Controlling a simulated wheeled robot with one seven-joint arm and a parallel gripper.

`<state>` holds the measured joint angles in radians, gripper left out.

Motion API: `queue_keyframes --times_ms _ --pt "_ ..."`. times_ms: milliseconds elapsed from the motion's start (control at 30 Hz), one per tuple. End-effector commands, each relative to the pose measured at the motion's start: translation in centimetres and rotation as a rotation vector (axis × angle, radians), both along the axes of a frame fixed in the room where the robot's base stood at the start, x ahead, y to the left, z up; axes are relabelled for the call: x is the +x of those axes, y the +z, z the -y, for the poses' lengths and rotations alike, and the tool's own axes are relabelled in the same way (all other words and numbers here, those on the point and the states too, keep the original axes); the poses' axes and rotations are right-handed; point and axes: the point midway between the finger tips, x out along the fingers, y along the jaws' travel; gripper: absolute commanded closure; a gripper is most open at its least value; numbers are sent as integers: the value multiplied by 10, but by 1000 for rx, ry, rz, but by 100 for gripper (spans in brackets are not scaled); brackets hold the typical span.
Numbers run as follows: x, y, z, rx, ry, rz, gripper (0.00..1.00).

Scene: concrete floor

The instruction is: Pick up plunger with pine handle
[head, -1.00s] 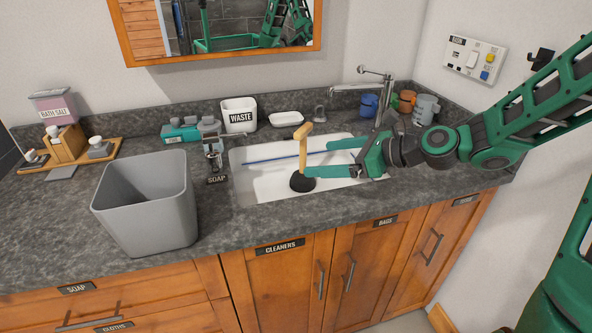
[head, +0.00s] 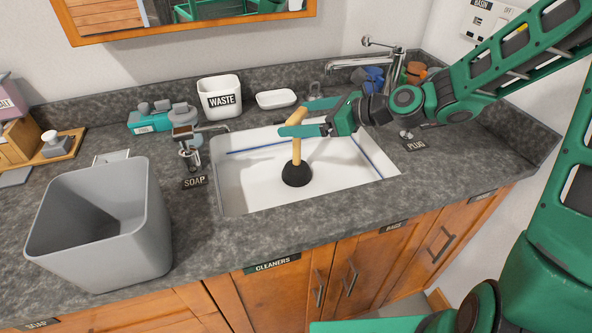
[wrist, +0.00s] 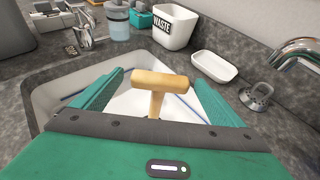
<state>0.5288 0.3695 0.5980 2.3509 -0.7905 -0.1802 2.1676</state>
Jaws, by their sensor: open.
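The plunger (head: 297,172) stands in the white sink basin (head: 237,190), with a black rubber cup at the bottom and a pine handle ending in a T-shaped grip. My gripper (head: 291,131) is open, its green fingers reaching left over the basin at the height of the handle's top. In the wrist view the pine handle (wrist: 157,82) shows between the two spread fingers, with a gap on each side. The plunger's cup is hidden in the wrist view by my gripper's body.
A grey bin (head: 105,230) stands on the counter at left. The soap dispenser (head: 187,150), white waste cup (head: 219,96) and soap dish (head: 276,99) sit around the basin's left and back. The tap (head: 365,62) and mugs (head: 415,73) are behind my arm.

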Motion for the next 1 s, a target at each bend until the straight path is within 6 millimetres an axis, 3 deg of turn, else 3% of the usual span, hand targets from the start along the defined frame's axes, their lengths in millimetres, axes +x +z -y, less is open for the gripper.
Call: queue_keyframes --times_ms 500,800,867,1000 --pt "25 -22 -42 0 2 -1 8" --pt "28 -23 -46 0 0 1 8" --pt "28 -23 -45 0 0 1 17" --pt "28 -23 -45 0 0 1 51"
